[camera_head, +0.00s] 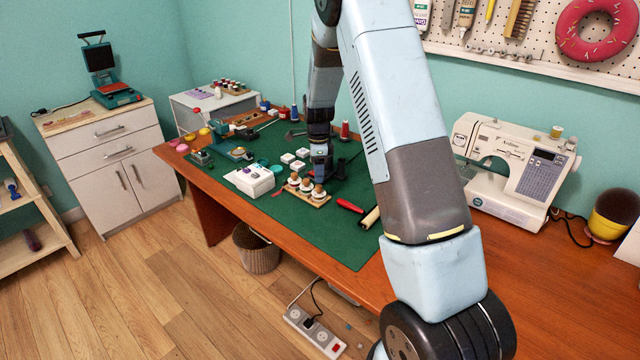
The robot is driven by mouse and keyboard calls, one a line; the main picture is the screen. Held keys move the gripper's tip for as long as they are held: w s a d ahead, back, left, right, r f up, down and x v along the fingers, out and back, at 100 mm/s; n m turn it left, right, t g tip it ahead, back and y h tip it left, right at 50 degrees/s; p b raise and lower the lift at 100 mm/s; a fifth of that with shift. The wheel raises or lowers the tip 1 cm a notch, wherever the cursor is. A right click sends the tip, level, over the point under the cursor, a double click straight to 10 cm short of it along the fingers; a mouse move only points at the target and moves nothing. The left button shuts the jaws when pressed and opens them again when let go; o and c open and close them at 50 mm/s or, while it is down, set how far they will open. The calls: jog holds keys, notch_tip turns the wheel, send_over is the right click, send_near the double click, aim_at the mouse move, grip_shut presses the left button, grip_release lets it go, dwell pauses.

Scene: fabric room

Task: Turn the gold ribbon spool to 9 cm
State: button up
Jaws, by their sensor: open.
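My gripper (322,172) points down over the green mat (262,222) on the wooden table, just behind a small wooden rack (300,197). The rack bears several small brown-and-white round pieces, too small to identify. My gripper is open; the fingertips are small in view, and I cannot tell whether they touch anything. I cannot make out a gold ribbon spool or a 9 cm mark. My arm hides part of the table behind it.
A white box (250,182) stands left of the rack. A red-handled tool (349,206) and a pale roll (369,218) lie to its right. Red (345,131) and blue (294,113) thread spools stand farther back. A sewing machine (510,168) is at right. The mat's front is clear.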

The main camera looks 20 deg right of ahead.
aim_at(319, 186)
jog(key=shift+f, duration=2.7)
jog(key=shift+r, duration=0.1)
grip_shut()
jog(key=shift+d, duration=0.1)
